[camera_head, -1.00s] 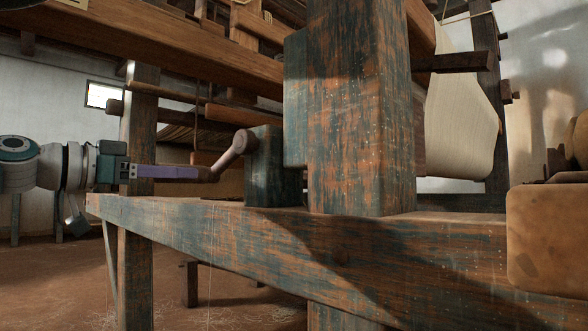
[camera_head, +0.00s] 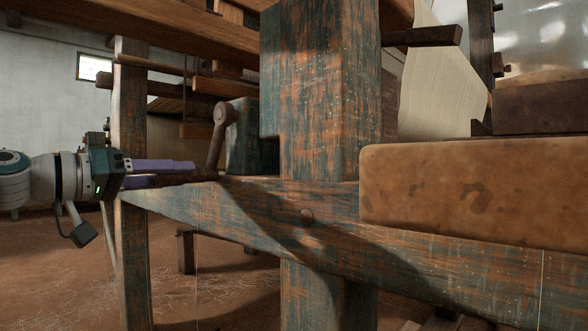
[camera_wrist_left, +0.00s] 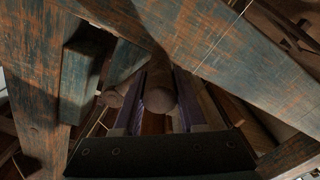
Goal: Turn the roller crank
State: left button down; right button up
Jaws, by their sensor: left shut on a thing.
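The roller crank (camera_head: 217,138) is a brown rounded arm hanging almost straight down from its hub, beside a teal block on the loom frame. Its dark handle (camera_head: 198,176) points left from the lower end. My left gripper (camera_head: 188,171) comes in from the left, with its purple fingers shut on this handle. In the left wrist view, the round handle (camera_wrist_left: 158,94) lies between the two purple fingers. Part of the handle is hidden by the fingers. My right gripper is in neither view.
A worn teal-and-brown post (camera_head: 315,100) stands just right of the crank. A long rail (camera_head: 265,210) runs close below the handle. A brown padded-looking block (camera_head: 470,190) fills the right foreground. Pale cloth (camera_head: 440,85) hangs behind. Open floor lies at lower left.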

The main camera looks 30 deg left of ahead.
pick_arm(q)
jog(key=shift+d+f, duration=0.1)
jog(key=shift+d, duration=0.3)
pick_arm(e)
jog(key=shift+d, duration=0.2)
pick_arm(q)
jog(key=c, duration=0.9)
grip_release()
jog(key=o, duration=0.4)
jog(key=shift+s+d+f, duration=0.1)
jog(key=shift+d, duration=0.1)
jog(key=shift+a, duration=0.1)
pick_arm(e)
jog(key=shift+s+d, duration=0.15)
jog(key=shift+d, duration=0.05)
pick_arm(q)
jog(key=shift+s+a, duration=0.2)
jog(key=shift+s, duration=0.15)
jog(key=b+v, duration=0.1)
jog(key=v, duration=0.8)
jog(key=shift+d, duration=0.1)
jog(key=shift+s, duration=0.15)
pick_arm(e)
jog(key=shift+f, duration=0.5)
